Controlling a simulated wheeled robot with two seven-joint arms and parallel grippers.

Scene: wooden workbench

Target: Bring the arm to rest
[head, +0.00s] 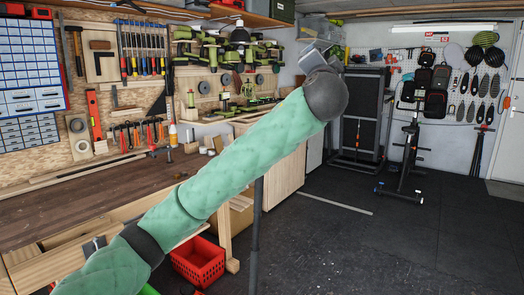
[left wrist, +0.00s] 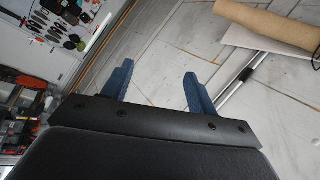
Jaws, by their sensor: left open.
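My left arm, in a green padded sleeve, crosses the head view from the lower left to the upper middle. It is raised in front of the workbench (head: 100,205). In the left wrist view my left gripper (left wrist: 157,78) shows two blue fingers set wide apart with nothing between them. Behind the fingers is a pale panelled surface, apparently the ceiling. In the head view the fingers cannot be made out beyond the dark wrist joint. My right gripper is in neither view.
Hand tools hang on the wooden wall panel (head: 98,65) behind the bench. A red basket (head: 197,262) is on the floor below it. An exercise bike (head: 408,160) stands at the right. Open dark floor (head: 370,250) lies right of the bench.

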